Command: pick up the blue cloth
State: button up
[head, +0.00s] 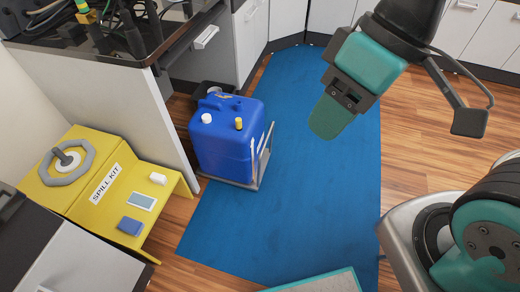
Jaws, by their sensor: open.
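The blue cloth (130,226) looks like a small folded blue pad. It lies on the low front ledge of the yellow spill kit stand (176,182), near its front edge at lower left. My gripper (328,120) is at the upper right, above the blue floor mat, pointing down and to the left. It is open and far from the cloth, with nothing seen in it. Its fingers overlap in this view, so the gap between them is hidden.
A grey ring handle (67,162) sits higher on the stand. A blue jerrycan (225,145) stands on a wheeled frame between stand and gripper. The blue mat (300,215) has free room.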

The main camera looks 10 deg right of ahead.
aim_at(131, 226)
jog(key=u, duration=1.45)
